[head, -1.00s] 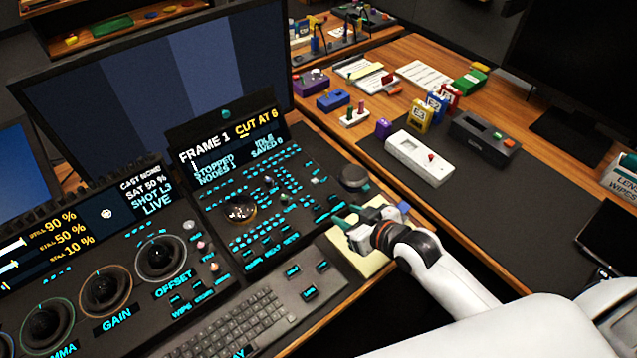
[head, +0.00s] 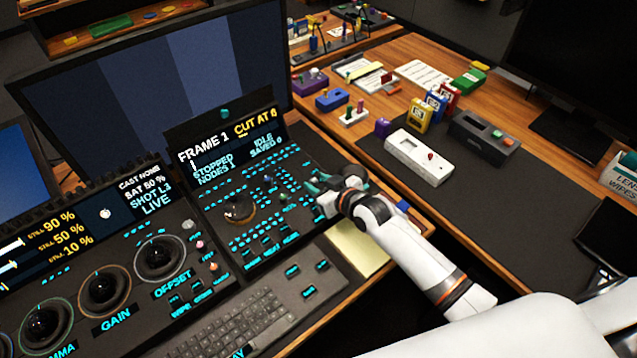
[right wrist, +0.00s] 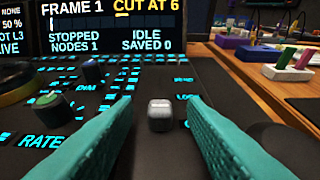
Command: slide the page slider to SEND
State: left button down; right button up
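My right gripper (head: 318,183) is over the right part of the black control panel (head: 228,212). In the right wrist view its teal fingers (right wrist: 155,108) are spread apart. A small pale grey cap (right wrist: 160,115) stands on the panel between the fingers, a little ahead, with gaps on both sides. It looks like a slider cap, but I cannot read a PAGE or SEND label by it. A dark green-topped knob (right wrist: 52,107) stands further left, above the word RATE. My left gripper is in neither view.
A display (head: 226,142) reading FRAME 1, CUT AT 6 stands behind the panel. The keyboard (head: 243,318) and a pale yellow pad (head: 355,249) lie in front. A brown-ringed dial (head: 239,209) is to the left. A white box (head: 418,157) lies on the right desk.

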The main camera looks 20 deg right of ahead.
aim_at(301, 173)
jog(key=shift+w, duration=0.15)
jog(key=shift+c, duration=0.4)
grip_shut()
jog(key=w+a+b, duration=0.1)
jog(key=w, duration=0.3)
jog(key=w+a+b, duration=0.1)
jog(key=w, duration=0.1)
jog(key=shift+w+a+f+b, duration=0.1)
jog(key=shift+w+a+b, duration=0.2)
jog(key=shift+w, duration=0.1)
jog(key=shift+o, duration=0.4)
grip_release()
jog(key=shift+w, duration=0.1)
